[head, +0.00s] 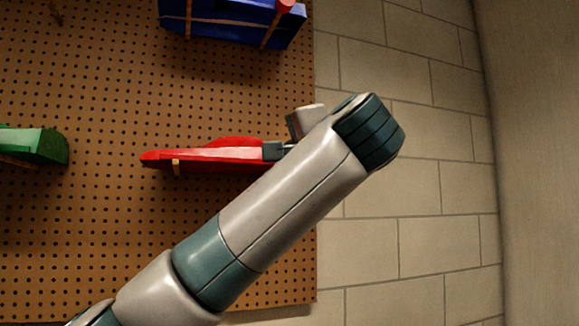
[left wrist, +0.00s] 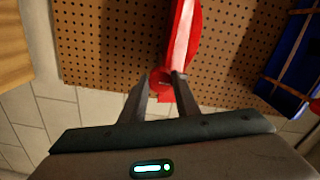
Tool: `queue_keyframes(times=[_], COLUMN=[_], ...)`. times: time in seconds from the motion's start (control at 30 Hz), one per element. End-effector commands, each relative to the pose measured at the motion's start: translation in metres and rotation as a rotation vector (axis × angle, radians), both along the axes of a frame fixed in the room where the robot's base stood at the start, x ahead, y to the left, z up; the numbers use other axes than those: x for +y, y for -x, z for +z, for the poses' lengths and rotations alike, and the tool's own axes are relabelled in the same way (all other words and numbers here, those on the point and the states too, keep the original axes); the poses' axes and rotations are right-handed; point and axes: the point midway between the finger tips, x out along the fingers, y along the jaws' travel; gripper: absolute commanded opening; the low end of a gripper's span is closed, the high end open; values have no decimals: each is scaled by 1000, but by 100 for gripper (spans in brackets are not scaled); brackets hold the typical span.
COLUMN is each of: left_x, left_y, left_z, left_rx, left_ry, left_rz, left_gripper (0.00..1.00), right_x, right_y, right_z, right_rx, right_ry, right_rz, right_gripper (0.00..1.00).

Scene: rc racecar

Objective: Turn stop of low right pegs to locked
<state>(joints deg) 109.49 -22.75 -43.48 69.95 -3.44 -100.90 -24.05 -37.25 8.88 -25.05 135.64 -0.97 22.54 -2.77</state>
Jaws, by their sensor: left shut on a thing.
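A long red racecar body (head: 210,155) rests on low right pegs of the pegboard; a wooden peg (head: 176,168) shows under its left part. My left gripper (head: 277,150) reaches its right end from the right. In the left wrist view the red body (left wrist: 182,35) runs up from my fingers (left wrist: 164,77), which are shut on a red piece, seemingly the stop (left wrist: 164,97), at the body's end. The fingers and my forearm hide much of the stop, so its turn angle cannot be told. My right gripper is not in view.
A blue body (head: 230,22) hangs above on wooden pegs, with a red stop (head: 285,5) at its right end. A green body (head: 35,145) hangs at the left. The pegboard (head: 110,230) ends at a bare block wall (head: 440,180) on the right.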

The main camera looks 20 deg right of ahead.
Motion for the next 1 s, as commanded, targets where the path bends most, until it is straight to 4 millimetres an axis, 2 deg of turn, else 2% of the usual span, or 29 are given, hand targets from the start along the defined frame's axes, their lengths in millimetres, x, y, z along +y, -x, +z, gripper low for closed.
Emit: queue_keyframes(times=[0.37, 0.4, 0.47, 1.0], left_x=[-1, -1, -1, 1], left_y=[0, 0, 0, -4], left_z=[-3, -3, -3, 0], left_rx=[6, 6, 5, 2], left_ry=[6, 6, 5, 5], left_rz=[0, 0, 0, -1], left_gripper=[6, 35, 47, 47], right_x=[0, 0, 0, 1], right_y=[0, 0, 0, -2], right_z=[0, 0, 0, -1], right_rx=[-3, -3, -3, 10], right_ry=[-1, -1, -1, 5], right_rz=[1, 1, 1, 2], right_gripper=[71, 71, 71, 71])
